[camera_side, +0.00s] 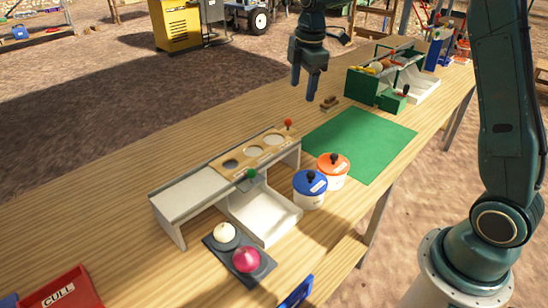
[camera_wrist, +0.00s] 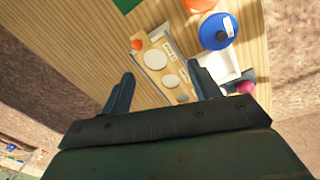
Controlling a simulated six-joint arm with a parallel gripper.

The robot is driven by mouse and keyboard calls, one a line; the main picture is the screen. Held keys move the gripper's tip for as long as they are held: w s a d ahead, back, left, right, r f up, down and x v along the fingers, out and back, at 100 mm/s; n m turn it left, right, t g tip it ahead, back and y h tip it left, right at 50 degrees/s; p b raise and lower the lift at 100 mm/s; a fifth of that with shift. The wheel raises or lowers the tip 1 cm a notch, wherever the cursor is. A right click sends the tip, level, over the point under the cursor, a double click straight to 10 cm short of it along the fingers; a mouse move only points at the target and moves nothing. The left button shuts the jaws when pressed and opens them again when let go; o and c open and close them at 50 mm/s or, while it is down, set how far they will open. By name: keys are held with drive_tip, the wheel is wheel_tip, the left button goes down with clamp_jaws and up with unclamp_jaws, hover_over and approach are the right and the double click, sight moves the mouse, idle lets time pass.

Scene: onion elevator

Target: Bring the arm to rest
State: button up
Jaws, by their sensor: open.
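My gripper (camera_side: 311,82) hangs in the air above the far part of the wooden table (camera_side: 110,176), fingers pointing down, left of the green mat. In the wrist view its two fingers (camera_wrist: 161,90) stand wide apart with nothing between them but the view of the table below. It touches nothing that I can see. The sizing bench (camera_side: 190,190) with a holed wooden board (camera_side: 250,150) stands below and nearer the side camera. The board also shows between the fingers in the wrist view (camera_wrist: 168,68).
A blue-lidded pot (camera_side: 310,184) and an orange-lidded pot (camera_side: 333,166) stand beside the green mat (camera_side: 360,143). A white and a purple onion (camera_side: 245,260) sit on a dark tray. A red CULL bin (camera_side: 62,294) is near left; a green sorter (camera_side: 374,92) stands at the back.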

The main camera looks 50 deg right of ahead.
drive_tip(key=s+a+r+m+t, duration=0.1)
drive_tip(key=s+a+r+m, duration=0.25)
drive_tip(key=s, duration=0.45)
drive_tip(key=s+a+r+m+t, duration=0.1)
drive_tip(key=s+a+r+m, duration=0.1)
drive_tip(key=s+r+m, duration=0.45)
drive_tip(key=s+a+f+m+t, duration=0.1)
drive_tip(key=s+f+m, duration=0.1)
drive_tip(key=s, duration=0.6)
drive_tip(key=s+a+f+m+t, duration=0.1)
drive_tip(key=s+f+m, duration=0.1)
drive_tip(key=s, duration=0.6)
drive_tip(key=shift+s+a+f, duration=0.15)
drive_tip(key=shift+a+f, duration=0.05)
drive_tip(key=shift+f, duration=0.15)
